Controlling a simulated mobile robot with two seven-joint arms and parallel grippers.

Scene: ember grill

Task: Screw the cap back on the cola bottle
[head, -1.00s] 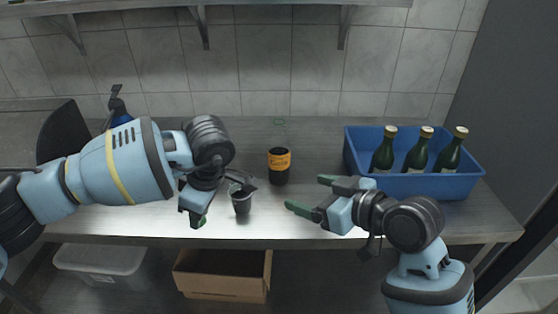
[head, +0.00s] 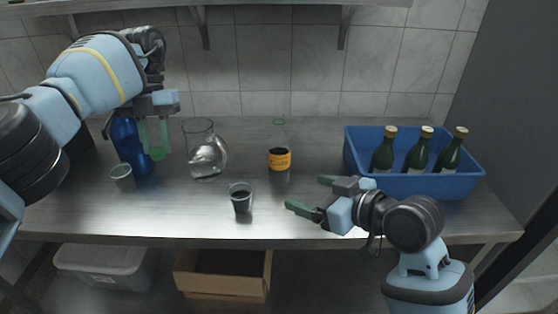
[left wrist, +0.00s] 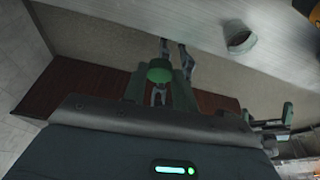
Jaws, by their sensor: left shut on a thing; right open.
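The cola bottle (head: 279,158) stands upright on the steel counter, clear with an orange label and dark drink inside. A thin green ring shows at its top. My left gripper (head: 154,150) is at the back left by a blue bottle, well left of the cola bottle, with its fingers pointing down. In the left wrist view a round green cap (left wrist: 158,74) sits between its fingers, and the gripper is shut on it. The cap is not clear in the head view. My right gripper (head: 307,193) is open and empty, right of and nearer than the cola bottle.
A clear pitcher (head: 203,150) stands between my left gripper and the cola bottle. A glass with dark drink (head: 241,198) stands in front. A blue bottle (head: 128,145) and a small grey cup (head: 122,178) are at left. A blue crate (head: 425,184) holds three green bottles.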

